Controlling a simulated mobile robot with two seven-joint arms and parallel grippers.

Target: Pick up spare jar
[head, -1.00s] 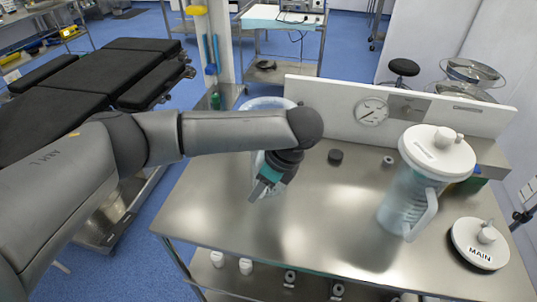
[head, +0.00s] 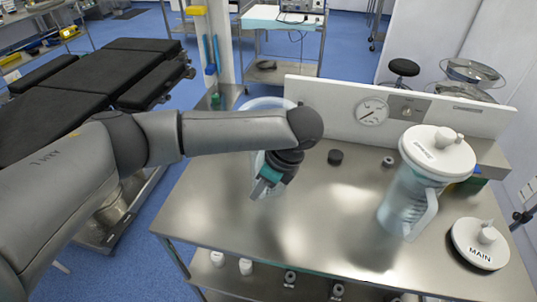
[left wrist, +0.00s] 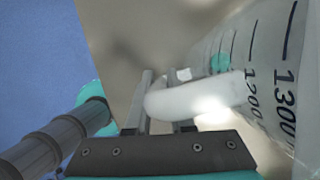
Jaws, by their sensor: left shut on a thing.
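A clear, pale-blue jar (head: 262,103) stands at the left of the steel table, mostly hidden behind my left arm. My left gripper (head: 262,188) is low in front of it. In the left wrist view, the gripper's fingers (left wrist: 163,105) are shut on the jar's pale handle (left wrist: 205,96); the jar's wall (left wrist: 262,65) with 1200 and 1300 marks is at the right. A second jar (head: 405,200) with a handle and white lid (head: 437,152) stands at the right; its lid lettering is too small to read. My right gripper is out of view.
The steel table (head: 325,215) is clear in the middle. A loose white lid marked MAIN (head: 478,250) lies at the right. A dark knob (head: 335,157) and small fitting (head: 388,162) lie near the back panel with a gauge (head: 372,111). A black operating table (head: 85,85) is at left.

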